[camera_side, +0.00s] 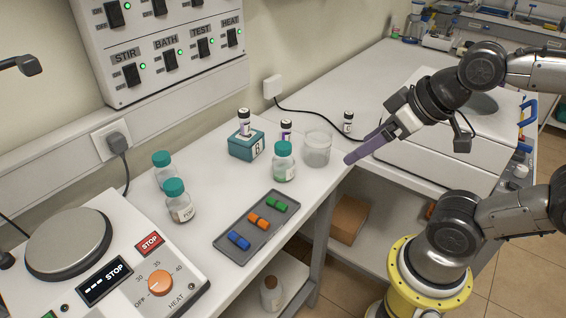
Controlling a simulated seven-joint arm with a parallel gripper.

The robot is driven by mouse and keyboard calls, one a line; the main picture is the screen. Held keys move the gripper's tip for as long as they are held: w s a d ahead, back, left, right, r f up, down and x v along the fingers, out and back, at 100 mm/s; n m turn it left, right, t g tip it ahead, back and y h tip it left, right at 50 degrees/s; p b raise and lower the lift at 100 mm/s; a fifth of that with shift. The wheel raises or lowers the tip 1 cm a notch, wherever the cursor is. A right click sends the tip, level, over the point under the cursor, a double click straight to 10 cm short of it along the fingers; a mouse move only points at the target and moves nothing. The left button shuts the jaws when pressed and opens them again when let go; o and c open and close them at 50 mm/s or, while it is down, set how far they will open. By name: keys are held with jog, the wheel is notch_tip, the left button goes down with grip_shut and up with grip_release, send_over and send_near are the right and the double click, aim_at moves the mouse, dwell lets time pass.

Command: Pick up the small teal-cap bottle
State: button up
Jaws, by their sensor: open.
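Three bottles with teal caps stand on the white bench in the side view. One clear bottle (166,177) is at the left near the wall, another labelled bottle (181,208) stands just in front of it, and a third (284,170) stands further right beside a glass beaker (317,151). They look similar in size, so I cannot tell which is the small one. My gripper (350,158) is open and empty, its purple fingers pointing down-left, to the right of the beaker and apart from all the bottles. The gap between the fingers is hidden by the side-on angle.
A grey tray (228,252) with blue, orange and green pieces lies in front of the bottles. A teal block (246,146) bears a dark-capped vial (244,128); other small vials (348,119) stand nearby. A hot plate (70,243) fills the front left.

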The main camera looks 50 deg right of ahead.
jog(key=w+a+r+m+t, duration=0.1)
jog(key=w+r+m+t, duration=0.15)
jog(key=w, duration=0.25)
jog(key=w+r+m+t, duration=0.1)
jog(key=w+r+t, duration=0.3)
jog(key=w, duration=0.2)
jog(key=m+t+h, duration=0.2)
jog(key=m+h, duration=0.4)
send_over(288, 154)
notch_tip(288, 154, down, 4)
jog(key=s+f+n, duration=0.1)
jog(key=s+f, duration=0.1)
jog(key=f, duration=0.2)
jog(key=s+a+f+n+h, duration=0.1)
jog(key=s+f+n, duration=0.1)
jog(key=f, duration=0.3)
jog(key=s+a+f+n, duration=0.1)
jog(key=s+f+n, duration=0.1)
jog(key=f, duration=0.3)
jog(key=shift+s+a+f+t+h, duration=0.15)
jog(key=shift+s+f+t+h, duration=0.05)
jog(key=shift+s+t+h, duration=0.15)
jog(key=shift+w+a, duration=0.15)
jog(key=shift+a, duration=0.05)
jog(key=shift+x, duration=3.7)
jog(key=shift+w+a, duration=0.1)
jog(key=shift+a, duration=0.1)
jog(key=shift+c, duration=0.2)
